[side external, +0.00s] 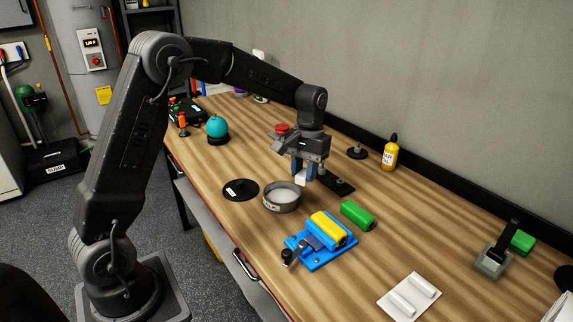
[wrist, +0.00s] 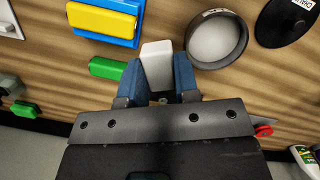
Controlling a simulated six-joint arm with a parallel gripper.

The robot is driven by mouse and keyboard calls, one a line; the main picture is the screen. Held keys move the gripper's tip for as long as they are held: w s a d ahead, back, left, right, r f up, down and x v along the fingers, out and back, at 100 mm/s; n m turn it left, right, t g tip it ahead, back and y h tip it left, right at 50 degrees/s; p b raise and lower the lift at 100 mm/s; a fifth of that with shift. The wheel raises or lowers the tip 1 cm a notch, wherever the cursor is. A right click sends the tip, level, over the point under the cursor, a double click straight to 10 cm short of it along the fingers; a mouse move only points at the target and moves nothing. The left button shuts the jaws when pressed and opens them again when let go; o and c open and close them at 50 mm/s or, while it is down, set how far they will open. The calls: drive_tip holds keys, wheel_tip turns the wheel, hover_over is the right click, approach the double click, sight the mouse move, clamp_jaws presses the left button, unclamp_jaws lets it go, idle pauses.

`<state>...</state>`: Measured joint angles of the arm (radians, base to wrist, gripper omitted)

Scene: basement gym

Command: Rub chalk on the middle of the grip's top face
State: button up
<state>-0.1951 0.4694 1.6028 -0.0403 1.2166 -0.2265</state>
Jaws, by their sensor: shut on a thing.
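My gripper (side external: 303,172) is shut on a white chalk block (side external: 300,180) and holds it above the table, behind the round dish. In the wrist view the chalk (wrist: 157,65) sticks out from between the blue fingers (wrist: 158,85). A yellow block (side external: 328,229), which seems to be the grip, lies in a blue clamp fixture (side external: 320,262). Its top face is bare to view and apart from the chalk. The yellow block also shows at the upper left of the wrist view (wrist: 102,20).
A round grey dish (side external: 282,206) with pale contents stands between my gripper and the fixture. A black lid (side external: 240,189) lies to its left. A green block (side external: 358,215) lies beside the fixture. A white tray (side external: 397,309) is nearer the front; a yellow bottle (side external: 390,155) stands by the wall.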

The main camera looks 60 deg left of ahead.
sight(318, 215)
drive_tip(key=d+n, duration=0.5)
drive_tip(key=shift+h, duration=0.3)
drive_tip(key=shift+w+a+f, duration=0.15)
drive_tip(key=shift+w+f, duration=0.05)
drive_tip(key=shift+f, duration=1.55)
drive_tip(key=shift+w+a+f, duration=0.1)
drive_tip(key=shift+w+f, duration=0.05)
drive_tip(key=shift+f, duration=1.55)
drive_tip(key=shift+d+f, duration=0.35)
drive_tip(key=shift+d, duration=4.45)
drive_tip(key=shift+a, duration=4.5)
drive_tip(key=shift+a+r+t, duration=0.15)
drive_tip(key=shift+r, duration=0.45)
drive_tip(key=shift+a+r+t, duration=0.15)
drive_tip(key=shift+r, duration=3.35)
